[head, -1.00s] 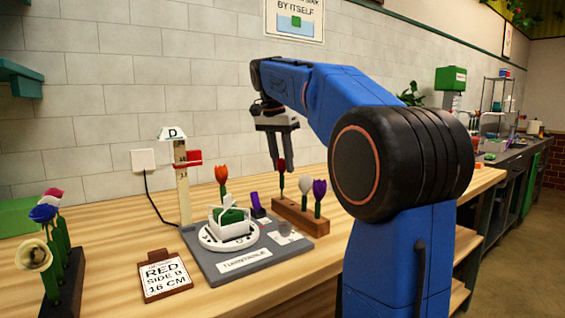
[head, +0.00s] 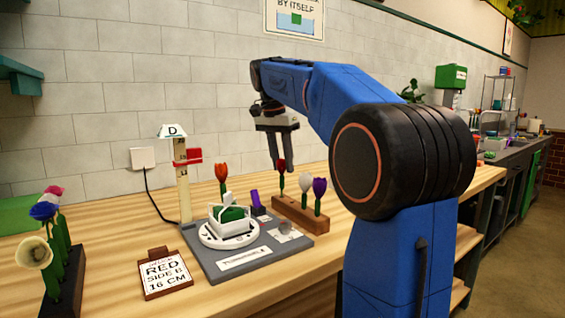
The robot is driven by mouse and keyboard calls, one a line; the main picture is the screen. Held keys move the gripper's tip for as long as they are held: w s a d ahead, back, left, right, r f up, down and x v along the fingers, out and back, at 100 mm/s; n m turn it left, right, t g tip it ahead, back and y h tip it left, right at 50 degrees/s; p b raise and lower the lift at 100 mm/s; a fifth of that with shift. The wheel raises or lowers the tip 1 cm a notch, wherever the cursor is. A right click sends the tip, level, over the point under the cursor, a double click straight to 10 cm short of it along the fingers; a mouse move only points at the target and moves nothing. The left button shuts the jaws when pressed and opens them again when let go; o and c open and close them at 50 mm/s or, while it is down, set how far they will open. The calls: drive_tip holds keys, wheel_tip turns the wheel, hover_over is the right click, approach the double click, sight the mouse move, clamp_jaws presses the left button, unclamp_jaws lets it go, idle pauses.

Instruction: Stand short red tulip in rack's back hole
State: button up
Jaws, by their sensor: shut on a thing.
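My gripper (head: 280,166) points down above the left, far end of the brown wooden rack (head: 296,216). Its fingers are shut on a red tulip (head: 282,168) at the bloom. The tulip is upright, and its green stem runs down to the rack's far end; I cannot tell how deep it sits in the hole. A white tulip (head: 305,182) and a purple tulip (head: 319,188) stand in the rack nearer to me. Another orange-red tulip (head: 221,172) stands upright behind the turntable (head: 228,236), its foot hidden.
The turntable's grey base (head: 240,264) lies left of the rack, with a white basket on top. A measuring post (head: 183,190) stands behind it. A sign (head: 164,273) reading RED, SIDE B, 16 CM lies in front. A dark flower rack (head: 66,290) is at far left.

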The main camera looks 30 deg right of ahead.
drive_tip(key=shift+f, duration=0.65)
idle(1.6)
drive_tip(key=o, duration=0.7)
drive_tip(key=shift+o, duration=0.2)
drive_tip(key=shift+r, duration=0.2)
drive_tip(key=shift+v, duration=3)
drive_tip(key=o, duration=0.6)
